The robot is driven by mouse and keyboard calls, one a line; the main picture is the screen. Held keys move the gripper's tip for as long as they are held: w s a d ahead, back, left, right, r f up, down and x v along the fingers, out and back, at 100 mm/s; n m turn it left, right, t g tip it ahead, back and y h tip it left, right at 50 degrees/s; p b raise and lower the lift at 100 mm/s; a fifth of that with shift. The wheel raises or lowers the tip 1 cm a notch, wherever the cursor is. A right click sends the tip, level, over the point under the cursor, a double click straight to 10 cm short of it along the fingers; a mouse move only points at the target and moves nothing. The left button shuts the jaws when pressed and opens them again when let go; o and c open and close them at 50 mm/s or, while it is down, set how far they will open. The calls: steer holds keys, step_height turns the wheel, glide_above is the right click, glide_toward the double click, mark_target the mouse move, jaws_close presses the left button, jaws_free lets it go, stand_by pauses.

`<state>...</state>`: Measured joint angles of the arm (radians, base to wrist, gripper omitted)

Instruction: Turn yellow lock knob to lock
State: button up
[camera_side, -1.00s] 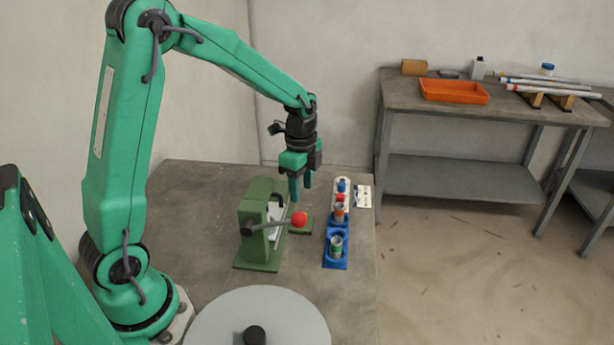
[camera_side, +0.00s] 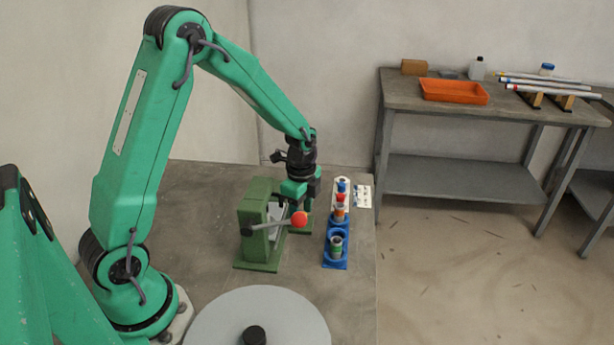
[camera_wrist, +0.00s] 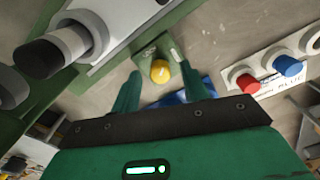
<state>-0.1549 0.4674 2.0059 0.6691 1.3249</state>
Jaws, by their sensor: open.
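The yellow lock knob (camera_wrist: 160,71) is a small round knob on a green plate (camera_wrist: 150,50) in the wrist view. It appears between my two fingers, near the tips; I see no clear contact. My gripper (camera_wrist: 160,82) is open and empty. In the side view my gripper (camera_side: 302,206) points down just behind the red-balled lever of the green jig (camera_side: 258,228). The knob is hidden there by the gripper and the lever.
The lever's red ball (camera_side: 300,218) stands in front of my fingers. Blue holders (camera_side: 336,262) with small cylinders and a white button panel (camera_side: 343,183) stand to the right. A grey disc (camera_side: 285,315) is at the front. A bench with an orange tray (camera_side: 455,91) is beyond.

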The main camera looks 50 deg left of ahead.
steer(key=shift+f, duration=0.15)
steer(key=shift+c, duration=0.3)
jaws_close()
steer(key=shift+n, duration=2.9)
steer(key=shift+o, duration=0.3)
jaws_free()
